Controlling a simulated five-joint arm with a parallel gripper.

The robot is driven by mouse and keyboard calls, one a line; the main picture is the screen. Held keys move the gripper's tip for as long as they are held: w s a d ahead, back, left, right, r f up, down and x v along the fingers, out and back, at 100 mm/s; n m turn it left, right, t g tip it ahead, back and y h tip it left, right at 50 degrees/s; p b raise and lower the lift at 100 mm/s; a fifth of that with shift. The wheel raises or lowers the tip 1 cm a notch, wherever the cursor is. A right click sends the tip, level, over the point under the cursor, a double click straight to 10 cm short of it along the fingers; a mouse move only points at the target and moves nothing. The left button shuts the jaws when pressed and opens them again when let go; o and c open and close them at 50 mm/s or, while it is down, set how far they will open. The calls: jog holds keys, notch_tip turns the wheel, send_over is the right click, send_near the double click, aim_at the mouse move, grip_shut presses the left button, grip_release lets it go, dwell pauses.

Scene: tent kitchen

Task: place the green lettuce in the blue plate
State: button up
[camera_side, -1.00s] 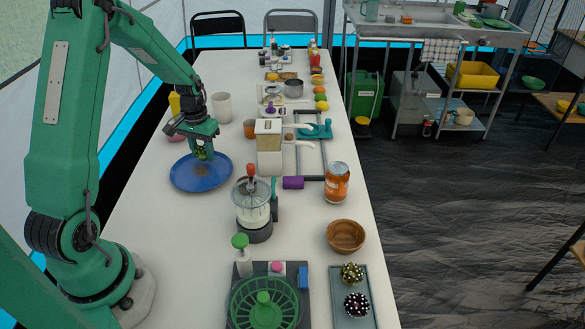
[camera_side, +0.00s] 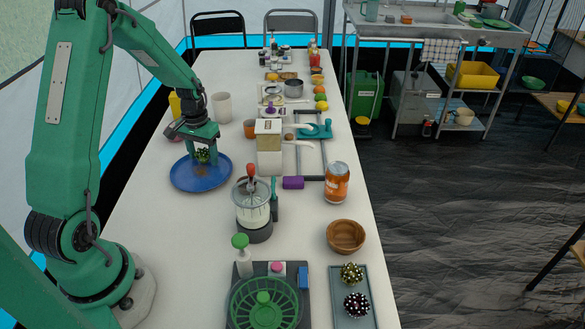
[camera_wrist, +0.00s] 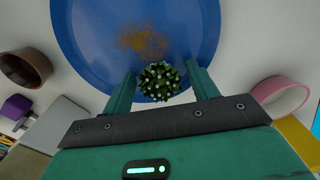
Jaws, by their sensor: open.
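The green lettuce (camera_side: 203,154) is a small, round, dark green ball with pale tips. It is over the right-of-centre part of the blue plate (camera_side: 190,184), within the plate's outline. In the wrist view the lettuce (camera_wrist: 160,83) lies between the two fingers of my gripper (camera_wrist: 160,70), with a narrow gap on each side. The blue plate (camera_wrist: 85,30) fills the top middle there. My gripper (camera_side: 203,158) points down at the plate with its fingers open. I cannot tell whether the lettuce touches the plate.
A brownish patch (camera_wrist: 143,42) marks the plate. A white cup (camera_side: 221,107) and a yellow bottle (camera_side: 175,104) stand behind the gripper. The table in front of the plate is clear.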

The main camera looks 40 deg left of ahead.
aim_at(203, 153)
notch_tip(203, 153, up, 12)
jog(key=shift+r, duration=0.15)
dwell(0.6)
dwell(0.5)
jog(key=s+d+r+m+t, duration=0.2)
jog(key=s+d+r, duration=0.3)
jog(key=d+r, duration=0.55)
jog(key=s+d+r+m+t, duration=0.1)
jog(key=s+d+m+t, duration=0.1)
jog(key=s+d, duration=0.8)
jog(key=shift+s+d+t, duration=0.15)
jog(key=shift+d+t, duration=0.65)
